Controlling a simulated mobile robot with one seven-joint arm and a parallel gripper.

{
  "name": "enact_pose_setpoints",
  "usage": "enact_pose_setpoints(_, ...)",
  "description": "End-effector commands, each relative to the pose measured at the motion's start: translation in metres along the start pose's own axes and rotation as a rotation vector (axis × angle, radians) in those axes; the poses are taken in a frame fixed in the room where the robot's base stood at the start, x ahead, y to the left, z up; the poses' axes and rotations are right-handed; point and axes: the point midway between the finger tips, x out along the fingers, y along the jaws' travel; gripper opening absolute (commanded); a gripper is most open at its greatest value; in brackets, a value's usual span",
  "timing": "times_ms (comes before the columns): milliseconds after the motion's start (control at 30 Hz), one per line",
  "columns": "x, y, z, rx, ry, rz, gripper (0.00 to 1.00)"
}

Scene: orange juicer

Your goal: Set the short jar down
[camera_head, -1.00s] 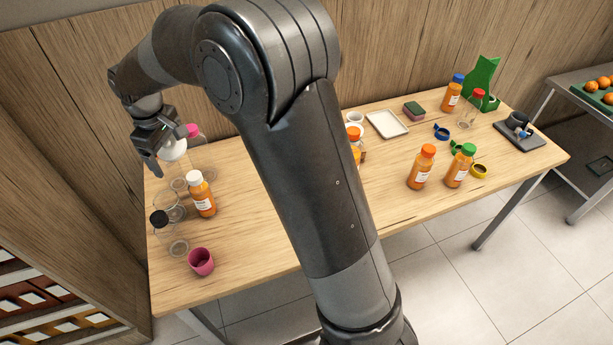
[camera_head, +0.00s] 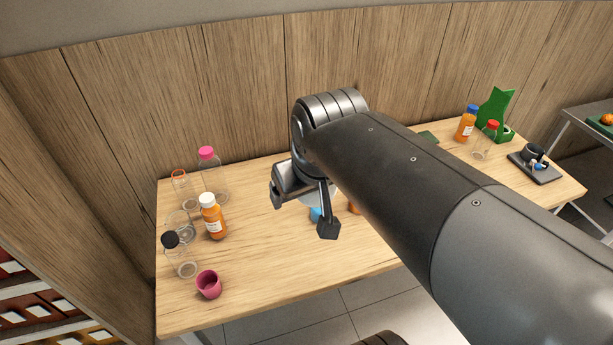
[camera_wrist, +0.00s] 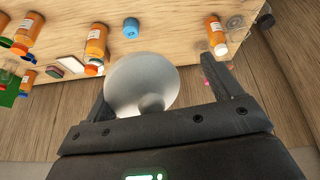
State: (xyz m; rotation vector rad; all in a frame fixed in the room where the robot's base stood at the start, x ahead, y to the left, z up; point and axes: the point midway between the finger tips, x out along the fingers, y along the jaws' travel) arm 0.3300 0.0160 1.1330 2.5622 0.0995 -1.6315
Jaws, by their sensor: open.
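My gripper (camera_head: 303,212) is open above the middle of the table, with its two fingers apart. A pale rounded thing (camera_head: 329,193) is beside the fingers; in the wrist view it is a grey-white disc (camera_wrist: 138,82) between them. A gap shows on its right side, and I cannot tell what it is or whether it is held. A small clear jar with an orange rim (camera_head: 179,181) stands at the back left of the table, well left of my gripper. I cannot tell for certain which item is the short jar.
A tall clear bottle with a pink cap (camera_head: 208,173), an orange bottle (camera_head: 214,218), a black-capped clear jar (camera_head: 172,241) and a pink cup (camera_head: 208,284) crowd the left end. A blue cap (camera_head: 316,214) lies below my gripper. The front middle of the table (camera_head: 290,265) is clear.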

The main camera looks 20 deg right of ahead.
Motion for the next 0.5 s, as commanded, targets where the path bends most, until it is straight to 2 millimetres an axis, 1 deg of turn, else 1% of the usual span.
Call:
enact_pose_setpoints(33, -0.003, 0.004, 0.012, 0.031, 0.017, 0.003, 0.84)
enact_pose_setpoints(100, -0.005, 0.007, 0.025, 0.069, 0.033, 0.004, 0.84)
enact_pose_setpoints(200, -0.006, 0.010, 0.037, 0.102, 0.048, 0.004, 0.84)
enact_pose_setpoints(333, -0.006, 0.011, 0.043, 0.122, 0.055, 0.004, 0.84)
enact_pose_setpoints(500, -0.006, 0.011, 0.044, 0.123, 0.055, 0.004, 0.84)
